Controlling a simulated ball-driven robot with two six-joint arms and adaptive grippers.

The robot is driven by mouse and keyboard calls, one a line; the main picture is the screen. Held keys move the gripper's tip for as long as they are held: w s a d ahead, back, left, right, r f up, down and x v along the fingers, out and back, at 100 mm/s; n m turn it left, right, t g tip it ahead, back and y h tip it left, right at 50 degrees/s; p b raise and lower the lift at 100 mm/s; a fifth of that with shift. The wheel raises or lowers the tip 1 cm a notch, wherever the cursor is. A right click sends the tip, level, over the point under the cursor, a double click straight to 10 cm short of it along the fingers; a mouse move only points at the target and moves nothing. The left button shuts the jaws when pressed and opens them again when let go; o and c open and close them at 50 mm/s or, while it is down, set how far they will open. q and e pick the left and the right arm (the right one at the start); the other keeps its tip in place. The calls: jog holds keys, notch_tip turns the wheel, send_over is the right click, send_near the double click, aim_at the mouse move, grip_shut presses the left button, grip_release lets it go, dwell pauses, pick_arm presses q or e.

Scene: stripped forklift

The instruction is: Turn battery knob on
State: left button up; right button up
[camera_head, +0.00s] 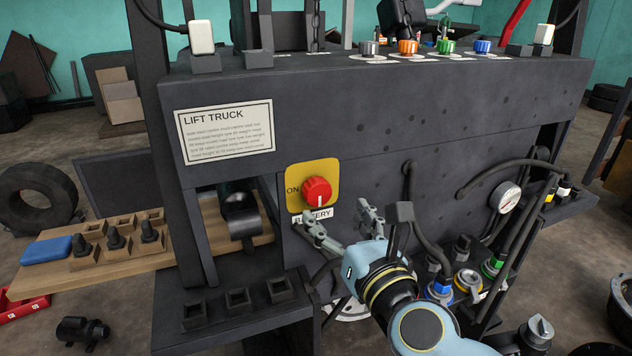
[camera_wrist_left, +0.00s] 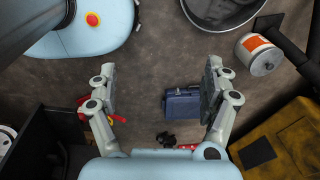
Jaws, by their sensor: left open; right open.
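The red battery knob (camera_head: 317,190) sits on a yellow plate (camera_head: 313,170) on the front of the dark forklift body. "ON" is printed to the left of the knob, and a partly covered "BATTERY" label is below it. The white mark on the knob points down. My right gripper (camera_head: 342,220) is open, just below and to the right of the knob, apart from it and empty. My left gripper (camera_wrist_left: 158,92) is not in the head view. In the left wrist view it is open and empty above the floor.
A black cable (camera_head: 412,200) and a gauge (camera_head: 505,197) are right of the knob. A ledge with square sockets (camera_head: 238,297) is below left. In the left wrist view, a blue case (camera_wrist_left: 182,107) lies on the floor, with a round dark bin (camera_wrist_left: 222,12) at the top.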

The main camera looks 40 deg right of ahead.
aim_at(320, 194)
jog(key=p+x, duration=0.1)
jog(key=x, duration=0.6)
jog(key=shift+w+d+p, duration=0.1)
jog(key=shift+w+p, duration=0.15)
jog(key=shift+p, duration=0.15)
jog(key=shift+w+d, duration=0.15)
jog(key=shift+w, duration=0.25)
pick_arm(q)
jog(key=w+r, duration=0.2)
jog(key=shift+d+r, duration=0.1)
jog(key=shift+r, duration=0.2)
jog(key=shift+s, duration=0.1)
pick_arm(e)
jog(key=shift+s, duration=0.1)
jog(key=c, duration=1.2)
pick_arm(q)
jog(key=shift+s+f, duration=0.1)
jog(key=shift+s, duration=0.1)
